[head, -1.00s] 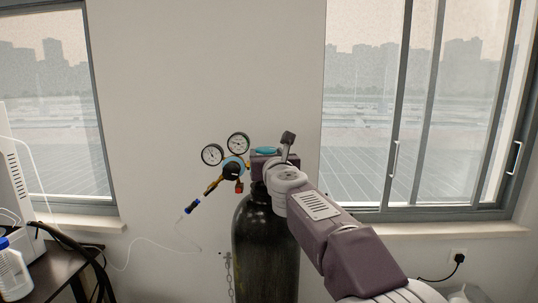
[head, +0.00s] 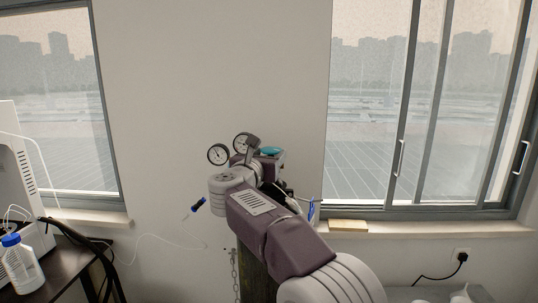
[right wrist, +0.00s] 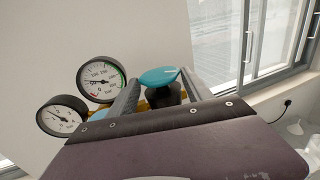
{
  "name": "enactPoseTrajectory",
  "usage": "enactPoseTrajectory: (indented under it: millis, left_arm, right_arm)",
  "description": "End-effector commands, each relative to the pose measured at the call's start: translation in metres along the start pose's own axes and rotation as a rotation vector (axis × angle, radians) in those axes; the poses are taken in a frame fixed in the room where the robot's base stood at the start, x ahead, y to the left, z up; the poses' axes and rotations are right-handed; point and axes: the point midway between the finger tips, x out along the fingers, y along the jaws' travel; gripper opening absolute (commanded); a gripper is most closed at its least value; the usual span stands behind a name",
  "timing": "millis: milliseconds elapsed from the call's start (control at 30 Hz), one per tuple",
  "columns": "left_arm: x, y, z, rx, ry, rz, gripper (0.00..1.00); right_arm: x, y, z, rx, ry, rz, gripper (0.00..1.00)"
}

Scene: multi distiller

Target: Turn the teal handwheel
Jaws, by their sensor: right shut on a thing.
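The teal handwheel (head: 271,151) sits on top of the gas cylinder's valve in the head view. It also shows in the right wrist view (right wrist: 160,76), between my two fingers. My right gripper (head: 268,156) is shut on the handwheel, with a finger on each side of it in the right wrist view (right wrist: 160,88). My right forearm and wrist cover most of the valve and the black cylinder (head: 258,268). My left gripper is not in view.
Two pressure gauges (head: 218,154) (right wrist: 101,79) stand just left of the handwheel, close to my gripper. A chain (head: 234,268) hangs beside the cylinder. A dark table with a white bottle (head: 22,264) is at left. A window sill (head: 400,229) runs at right.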

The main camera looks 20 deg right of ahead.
Motion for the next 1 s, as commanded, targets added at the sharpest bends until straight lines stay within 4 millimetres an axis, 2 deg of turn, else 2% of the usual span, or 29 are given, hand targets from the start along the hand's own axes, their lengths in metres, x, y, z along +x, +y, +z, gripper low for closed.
enactPoseTrajectory:
  millis: [333,367,400,1000]
  left_arm:
    - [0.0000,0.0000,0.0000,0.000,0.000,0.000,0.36]
    - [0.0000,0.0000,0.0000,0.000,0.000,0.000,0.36]
    - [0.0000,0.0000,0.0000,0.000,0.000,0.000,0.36]
    - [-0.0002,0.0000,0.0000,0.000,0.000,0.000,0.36]
  right_arm:
    - [0.0003,-0.0001,-0.0005,0.000,0.001,-0.002,0.18]
    - [0.0003,-0.0001,-0.0005,0.000,0.000,-0.002,0.64]
    - [0.0003,-0.0001,-0.0004,0.000,0.000,-0.002,0.72]
    - [0.0000,0.0004,0.0012,0.001,-0.002,0.001,0.72]
